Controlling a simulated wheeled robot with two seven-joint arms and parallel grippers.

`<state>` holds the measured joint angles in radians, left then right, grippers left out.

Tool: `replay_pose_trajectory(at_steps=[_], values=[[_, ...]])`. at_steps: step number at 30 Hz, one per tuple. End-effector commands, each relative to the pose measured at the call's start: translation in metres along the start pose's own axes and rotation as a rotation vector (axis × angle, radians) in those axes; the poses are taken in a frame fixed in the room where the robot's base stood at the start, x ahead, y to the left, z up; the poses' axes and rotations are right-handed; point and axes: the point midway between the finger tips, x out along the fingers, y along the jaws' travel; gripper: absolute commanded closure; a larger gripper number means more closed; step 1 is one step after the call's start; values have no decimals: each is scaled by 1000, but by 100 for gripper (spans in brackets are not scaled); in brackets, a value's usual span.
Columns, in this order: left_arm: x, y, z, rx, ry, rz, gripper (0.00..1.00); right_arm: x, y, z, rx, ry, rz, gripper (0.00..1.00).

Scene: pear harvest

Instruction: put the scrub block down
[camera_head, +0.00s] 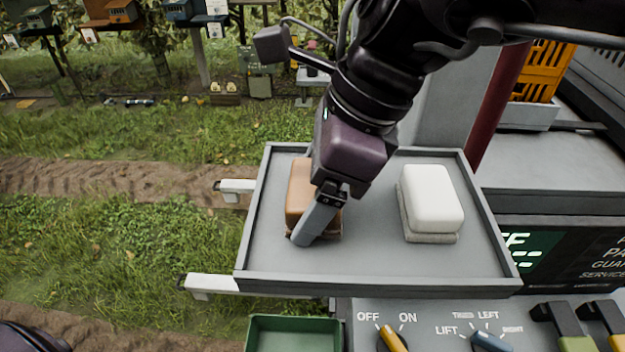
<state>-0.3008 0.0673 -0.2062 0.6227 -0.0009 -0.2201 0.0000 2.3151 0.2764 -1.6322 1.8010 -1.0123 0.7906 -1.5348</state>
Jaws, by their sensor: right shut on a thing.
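A brown block (298,192) sits in the left half of a grey tray (375,280), on a thin darker brown layer. My right gripper (318,218) reaches down from the upper right and is shut on this block. Its grey finger covers the block's right side, and the other finger is hidden. The block appears to be at the tray floor, but its contact there is partly hidden. A white block (432,198) on a grey base lies apart, in the tray's right half. Of my left arm only a dark part (28,338) shows at the bottom left corner, with no fingertips visible.
The tray has a low raised rim and bare floor between the blocks. Below it are a green bin (293,335) and a panel with a yellow knob (393,338) and a blue knob (490,341). A dark red post (497,105) stands behind, right. Grass lies left.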

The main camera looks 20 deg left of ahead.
Motion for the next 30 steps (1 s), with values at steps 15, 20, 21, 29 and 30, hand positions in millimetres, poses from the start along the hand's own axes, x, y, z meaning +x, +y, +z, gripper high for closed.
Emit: replay_pose_trajectory(at_steps=[15,20,21,29,30], values=[[1,-13,4,-1,-7,-16,64,1,0,0,-1,1,0,0],[3,-13,5,-2,-7,-16,64,-8,-1,0,-1,1,-5,0],[5,-13,5,-2,-6,-16,64,-14,-1,0,-1,1,-5,0],[12,-13,5,-2,-6,-16,64,-70,-1,1,1,0,-6,0],[12,-13,5,-2,-6,-16,64,-78,-1,1,0,1,-6,0]])
